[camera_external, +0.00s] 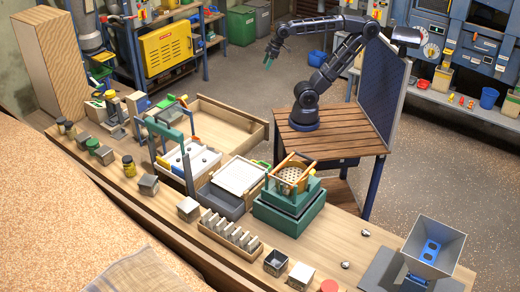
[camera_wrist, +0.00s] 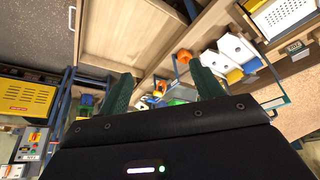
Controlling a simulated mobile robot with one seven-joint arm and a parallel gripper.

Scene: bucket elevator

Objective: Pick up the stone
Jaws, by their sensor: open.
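Two small grey, shiny lumps lie on the wooden bench at the lower right in the external view; they look like stones. One stone (camera_external: 365,232) is right of the green box, and another stone (camera_external: 345,264) is nearer the front edge. I cannot tell which one the task means. My gripper (camera_external: 268,58) is high up at the back, far from both, above the floor behind the bench. In the wrist view its green fingers (camera_wrist: 163,88) are spread apart with nothing between them. No stone can be made out in the wrist view.
A sieve (camera_external: 291,175) sits on the green box (camera_external: 290,208). A grey funnel (camera_external: 432,245) stands at the bench's right end. A rack of grey plates (camera_external: 230,233) and small metal cups (camera_external: 276,262) stand along the front. Bench around the stones is mostly clear.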

